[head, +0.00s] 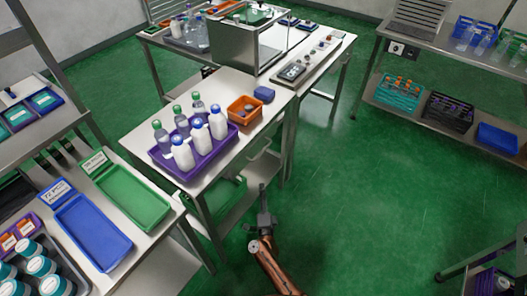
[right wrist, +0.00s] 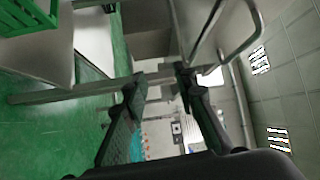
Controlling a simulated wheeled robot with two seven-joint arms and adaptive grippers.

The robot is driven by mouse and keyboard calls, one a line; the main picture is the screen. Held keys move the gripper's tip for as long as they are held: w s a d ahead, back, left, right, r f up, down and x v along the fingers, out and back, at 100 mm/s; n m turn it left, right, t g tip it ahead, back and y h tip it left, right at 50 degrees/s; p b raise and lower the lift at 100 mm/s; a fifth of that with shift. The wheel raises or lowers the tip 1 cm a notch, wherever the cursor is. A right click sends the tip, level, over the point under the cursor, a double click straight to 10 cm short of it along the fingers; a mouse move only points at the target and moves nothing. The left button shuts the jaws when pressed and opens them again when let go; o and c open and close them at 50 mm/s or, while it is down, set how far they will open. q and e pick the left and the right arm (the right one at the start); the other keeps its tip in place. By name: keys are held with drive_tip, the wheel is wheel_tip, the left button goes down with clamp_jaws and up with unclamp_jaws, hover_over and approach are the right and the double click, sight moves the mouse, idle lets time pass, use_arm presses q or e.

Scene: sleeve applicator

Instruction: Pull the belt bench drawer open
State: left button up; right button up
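The belt bench (head: 225,95) stands in the middle of the head view, with a purple tray of bottles on its top. Under its right edge a pale curved bar (head: 262,150) shows, which looks like the drawer handle. The drawer front is hard to make out, and I cannot tell how far it is open. My right gripper (head: 263,192) is beside the bench's right side, below and apart from that bar. In the right wrist view its two fingers (right wrist: 158,80) are spread with nothing held between them. A bent metal bar (right wrist: 242,48) shows beyond the fingertips. My left gripper is out of view.
The purple tray (head: 163,164) holds several bottles, and an orange bin (head: 244,109) sits behind it. A side table with a green tray (head: 132,199) and a blue tray (head: 95,233) stands left. The green floor (head: 370,200) right of the bench is clear.

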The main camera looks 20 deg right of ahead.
sight(265, 148)
drive_tip(key=w+r+m+g+h+b, duration=0.1)
drive_tip(key=w+r+m+h, duration=0.15)
drive_tip(key=r+m, duration=0.4)
drive_tip(key=w+r+m+h+b, duration=0.1)
drive_tip(key=w+r+m+h, duration=0.1)
drive_tip(key=r+m+h, duration=0.4)
drive_tip(key=shift+n+y, duration=0.25)
drive_tip(key=shift+y, duration=0.7)
drive_tip(key=x, duration=0.5)
drive_tip(key=r+b+x, duration=0.1)
drive_tip(key=x, duration=0.1)
drive_tip(key=shift+d, duration=0.15)
drive_tip(key=shift+w+d+r, duration=0.15)
drive_tip(key=shift+w+d, duration=0.1)
drive_tip(key=shift+w, duration=0.15)
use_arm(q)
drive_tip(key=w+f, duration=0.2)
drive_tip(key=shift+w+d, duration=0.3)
use_arm(e)
clamp_jaws()
